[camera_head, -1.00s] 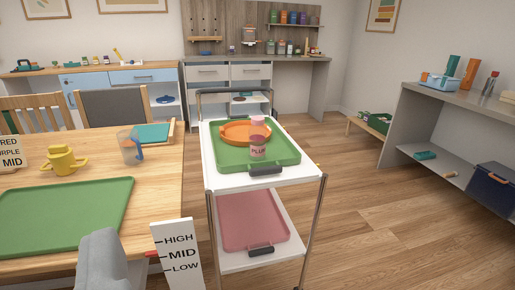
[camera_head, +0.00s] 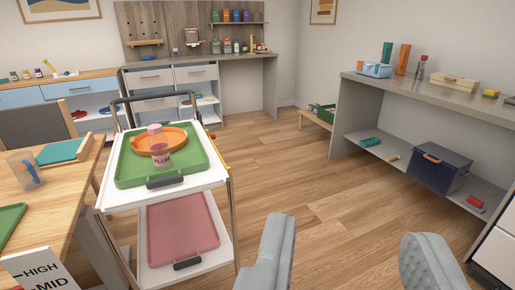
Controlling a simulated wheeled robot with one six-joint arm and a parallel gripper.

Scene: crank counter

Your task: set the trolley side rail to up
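The white two-shelf trolley (camera_head: 207,180) stands left of centre. Its dark frame rises above the back of the top shelf. Small yellow (camera_head: 226,166) and red (camera_head: 212,135) parts show along its right edge; I cannot tell whether they belong to the side rail. No raised rail shows along that edge, and the outer right face is turned away from view. My gripper (camera_head: 345,258) is open and empty at the bottom, its two grey fingers wide apart, to the right of the trolley and apart from it in the picture.
The top shelf carries a green tray (camera_head: 127,170) with an orange dish (camera_head: 173,138) and a plum jar (camera_head: 161,156). A pink tray (camera_head: 182,230) lies below. A wooden table (camera_head: 60,205) stands left, a grey counter (camera_head: 430,88) right. Floor between trolley and counter is clear.

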